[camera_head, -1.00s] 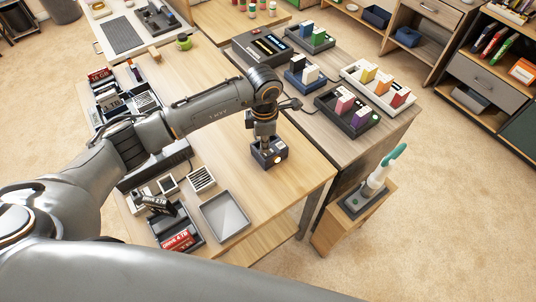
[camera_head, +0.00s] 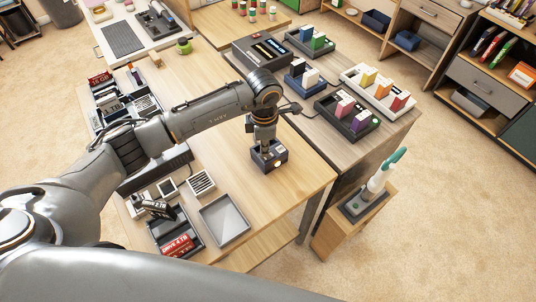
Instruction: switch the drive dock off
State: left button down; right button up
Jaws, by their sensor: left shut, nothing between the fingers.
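The drive dock appears to be the small dark box (camera_head: 283,154) near the right front edge of the wooden table. A round warm-coloured light or button shows on its front, glowing. My left gripper (camera_head: 265,146) points straight down at the top of this box, with its fingers shut and empty. The fingertips are at or just above the box's top; I cannot tell if they touch it. The gripper hides part of the top. My right gripper is out of view.
A grey tray (camera_head: 224,220) and a dark bin with red drive boxes (camera_head: 177,246) lie at the table's front. Racks of small boxes (camera_head: 120,100) stand at the left. A side table on the right holds trays of coloured blocks (camera_head: 378,88). Bare wood (camera_head: 295,190) surrounds the dock's right side.

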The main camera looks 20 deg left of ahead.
aim_at(265, 158)
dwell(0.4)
pick_arm(q)
jog(key=shift+f+b, duration=0.9)
jog(key=shift+f, duration=0.15)
dwell(0.3)
jog(key=shift+r, duration=0.1)
jog(key=shift+r+p, duration=2)
jog(key=shift+r, duration=1.45)
jog(key=shift+s+f, duration=0.1)
